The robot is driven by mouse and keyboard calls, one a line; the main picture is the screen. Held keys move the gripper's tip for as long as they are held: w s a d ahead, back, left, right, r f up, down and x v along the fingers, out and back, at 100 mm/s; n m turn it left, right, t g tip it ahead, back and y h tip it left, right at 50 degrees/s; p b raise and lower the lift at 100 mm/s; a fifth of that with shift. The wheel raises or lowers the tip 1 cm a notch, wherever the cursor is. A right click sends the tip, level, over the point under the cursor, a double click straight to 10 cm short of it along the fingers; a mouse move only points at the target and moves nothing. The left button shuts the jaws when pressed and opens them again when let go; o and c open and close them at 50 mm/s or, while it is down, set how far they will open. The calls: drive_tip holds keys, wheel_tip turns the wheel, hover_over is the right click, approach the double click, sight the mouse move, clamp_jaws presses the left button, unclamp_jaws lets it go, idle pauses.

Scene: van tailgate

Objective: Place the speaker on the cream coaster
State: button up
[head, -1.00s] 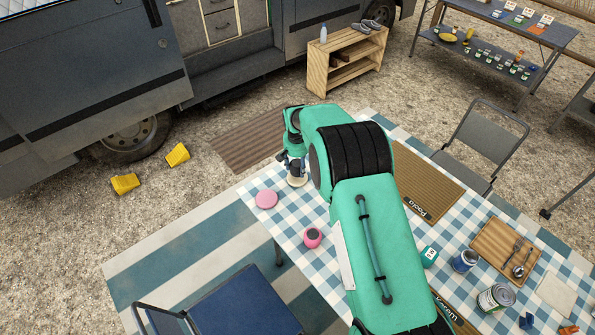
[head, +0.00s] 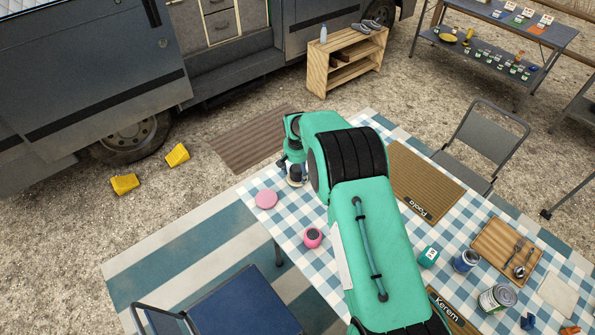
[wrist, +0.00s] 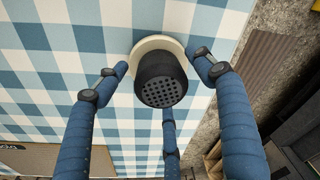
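The speaker (wrist: 160,80) is a black cylinder with a perforated grille on its end, in the middle of the wrist view. It stands on the cream coaster (wrist: 150,42), whose pale rim shows behind it. In the head view the speaker (head: 296,170) and the cream coaster (head: 295,183) are small, near the table's far left edge, partly hidden by my arm. My gripper (wrist: 163,78) has three blue fingers spread around the speaker, with visible gaps between the fingertips and its sides. The contact between speaker and coaster is mostly hidden.
A pink disc (head: 266,199) and a pink round object with a dark face (head: 312,238) lie on the checked tablecloth nearby. A woven placemat (head: 425,182) is right of my arm. A green box (head: 428,257), blue mug (head: 465,261) and tin (head: 496,298) stand further right.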

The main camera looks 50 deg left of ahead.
sight(297, 170)
wheel_tip(297, 170, up, 12)
drive_tip(key=s+d+p, duration=0.1)
drive_tip(key=shift+r+p, duration=0.15)
drive_tip(key=shift+p, duration=0.25)
idle(0.4)
drive_tip(key=shift+r, duration=0.1)
idle(0.4)
drive_tip(key=shift+a+f, duration=0.2)
drive_tip(key=shift+f, duration=0.05)
